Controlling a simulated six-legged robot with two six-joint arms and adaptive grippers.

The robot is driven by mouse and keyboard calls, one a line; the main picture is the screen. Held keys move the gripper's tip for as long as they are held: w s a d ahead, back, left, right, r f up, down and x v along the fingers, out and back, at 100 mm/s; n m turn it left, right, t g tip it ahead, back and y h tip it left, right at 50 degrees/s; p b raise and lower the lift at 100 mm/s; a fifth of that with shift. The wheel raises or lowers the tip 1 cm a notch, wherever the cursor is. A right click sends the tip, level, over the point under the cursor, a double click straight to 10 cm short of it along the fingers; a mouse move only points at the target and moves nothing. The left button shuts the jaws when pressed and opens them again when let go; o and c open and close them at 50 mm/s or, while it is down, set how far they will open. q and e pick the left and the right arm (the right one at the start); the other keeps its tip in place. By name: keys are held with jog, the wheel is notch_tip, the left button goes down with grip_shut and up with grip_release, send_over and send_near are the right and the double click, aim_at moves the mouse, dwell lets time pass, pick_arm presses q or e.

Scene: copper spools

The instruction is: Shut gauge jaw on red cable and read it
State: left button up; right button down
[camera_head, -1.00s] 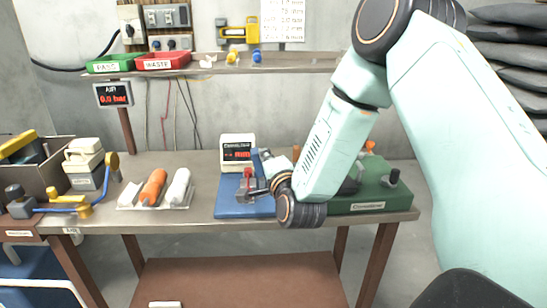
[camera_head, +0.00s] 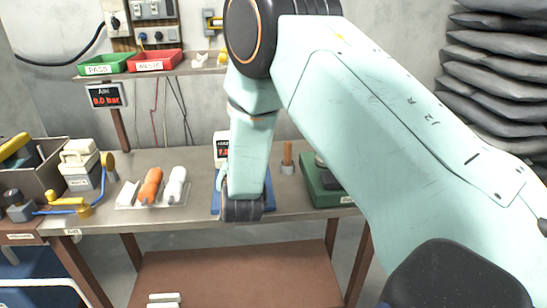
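The gauge stands on a blue base (camera_head: 216,200) on the workbench. My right arm covers most of it. Its white display box (camera_head: 221,137) shows only at its left side, with part of a red reading too cut off to make out fully. The jaw and any red cable in it are hidden behind my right forearm and wrist. My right arm comes in from the right and bends down in front of the gauge. Its gripper is hidden behind the wrist. My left gripper is not in view.
A white tray (camera_head: 126,206) with orange and white spools lies left of the gauge. An orange post (camera_head: 287,153) and a green device (camera_head: 318,190) stand right. Green (camera_head: 97,66) and red (camera_head: 152,61) bins sit on the shelf above. A crate stands at far left.

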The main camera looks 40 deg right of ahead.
jog(key=f+n, duration=0.1)
jog(key=w+a+f+n, duration=0.1)
jog(key=n, duration=0.1)
jog(key=shift+a+g+h, duration=0.25)
jog(key=shift+g+h, duration=0.05)
jog(key=shift+h, duration=0.1)
jog(key=shift+a+f, duration=0.15)
jog(key=shift+f, duration=0.25)
jog(key=shift+w+f, duration=0.1)
